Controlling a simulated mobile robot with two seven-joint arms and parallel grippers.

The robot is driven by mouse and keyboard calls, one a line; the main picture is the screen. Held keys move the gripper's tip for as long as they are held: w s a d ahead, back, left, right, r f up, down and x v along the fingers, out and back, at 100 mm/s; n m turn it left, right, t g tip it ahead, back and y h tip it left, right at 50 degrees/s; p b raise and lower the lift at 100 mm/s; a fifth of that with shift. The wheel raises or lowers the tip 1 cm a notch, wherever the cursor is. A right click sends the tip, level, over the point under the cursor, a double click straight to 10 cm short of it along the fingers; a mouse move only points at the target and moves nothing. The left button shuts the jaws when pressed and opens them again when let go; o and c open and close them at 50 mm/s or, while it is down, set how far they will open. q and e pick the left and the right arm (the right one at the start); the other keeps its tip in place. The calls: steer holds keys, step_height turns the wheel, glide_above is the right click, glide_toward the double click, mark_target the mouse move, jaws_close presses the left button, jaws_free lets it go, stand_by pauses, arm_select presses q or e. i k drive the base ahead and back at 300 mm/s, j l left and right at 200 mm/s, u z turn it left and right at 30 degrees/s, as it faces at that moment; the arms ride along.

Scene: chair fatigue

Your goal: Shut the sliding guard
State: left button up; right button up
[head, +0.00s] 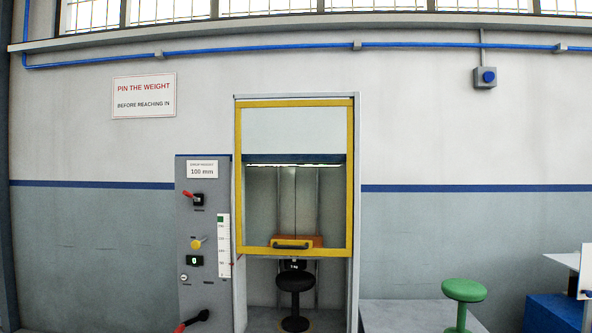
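The sliding guard (350,180) is a clear panel in a yellow frame, in the middle of the head view. A dark bar handle (292,246) sits at the middle of its bottom rail. The guard hangs in the upper part of a tall pale machine frame (356,200). Below its bottom rail the opening is uncovered, and a black stool (295,284) stands inside. An orange block (316,241) shows behind the lower part of the guard. Neither of my grippers is in view.
A grey control panel (205,240) stands left of the guard, with a red lever (189,195), a yellow knob (196,244) and a red-handled lever (190,322) low down. A green stool (464,291) and a blue box (552,312) are to the right.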

mark_target(279, 247)
steer(key=i+l+u, duration=0.15)
steer(key=i+l, duration=0.25)
steer(key=i+l+u, duration=0.1)
steer(key=i+l, duration=0.3)
steer(key=i+l+u, duration=0.15)
steer(key=i+l, duration=0.35)
steer(key=i+l+u, duration=0.1)
steer(key=i+l, duration=0.25)
steer(key=l, duration=0.15)
steer(key=i+l+u, duration=0.15)
steer(key=i+l, duration=0.25)
steer(key=l, duration=0.15)
